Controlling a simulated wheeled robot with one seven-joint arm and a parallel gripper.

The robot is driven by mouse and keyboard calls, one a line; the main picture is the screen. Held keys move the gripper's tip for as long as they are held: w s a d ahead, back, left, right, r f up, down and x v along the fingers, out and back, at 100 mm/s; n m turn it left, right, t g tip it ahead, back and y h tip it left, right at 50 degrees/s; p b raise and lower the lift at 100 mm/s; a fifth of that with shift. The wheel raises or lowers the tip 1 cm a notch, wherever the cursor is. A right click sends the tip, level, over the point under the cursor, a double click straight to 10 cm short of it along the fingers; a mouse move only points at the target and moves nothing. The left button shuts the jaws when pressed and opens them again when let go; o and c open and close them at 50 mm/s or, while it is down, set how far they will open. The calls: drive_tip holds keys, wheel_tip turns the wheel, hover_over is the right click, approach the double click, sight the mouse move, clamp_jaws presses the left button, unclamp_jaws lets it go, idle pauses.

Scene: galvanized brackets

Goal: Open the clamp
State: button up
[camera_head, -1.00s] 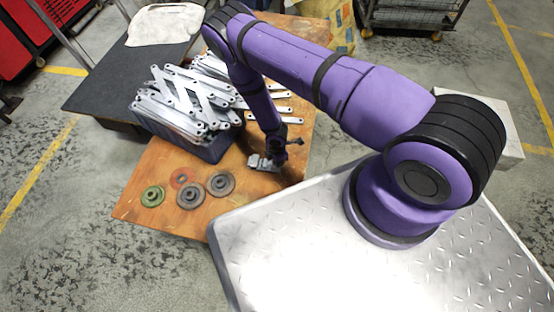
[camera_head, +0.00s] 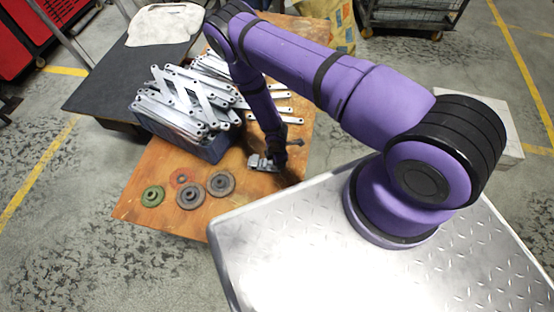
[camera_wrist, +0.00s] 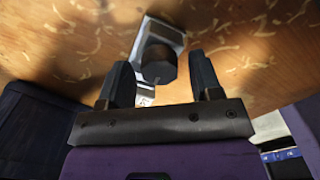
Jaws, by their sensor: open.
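The clamp (camera_head: 257,162) is a small grey metal piece on the orange-brown wooden table (camera_head: 150,215), near its right side. In the wrist view the clamp (camera_wrist: 163,32) shows as a pale metal body with a dark round knob (camera_wrist: 159,65) on the near side. My gripper (camera_head: 272,160) is down at the clamp. In the wrist view my gripper (camera_wrist: 160,75) is open, with one dark finger on each side of the knob. I cannot tell whether either finger touches it. Part of the clamp is hidden behind the knob and the gripper.
A dark blue crate (camera_head: 170,142) heaped with galvanized brackets (camera_head: 185,95) stands left of my gripper. Several loose brackets (camera_head: 284,109) lie behind it. Grey discs (camera_head: 220,184), a green one (camera_head: 152,196) and a reddish ring (camera_head: 181,177) lie at the front left.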

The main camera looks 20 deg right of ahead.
drive_tip(key=m, duration=0.4)
drive_tip(key=shift+m, duration=0.4)
drive_tip(key=m, duration=0.4)
drive_tip(key=shift+m, duration=0.3)
drive_tip(key=m, duration=0.7)
drive_tip(key=shift+m, duration=0.3)
drive_tip(key=c, duration=0.8)
drive_tip(key=shift+c, duration=0.2)
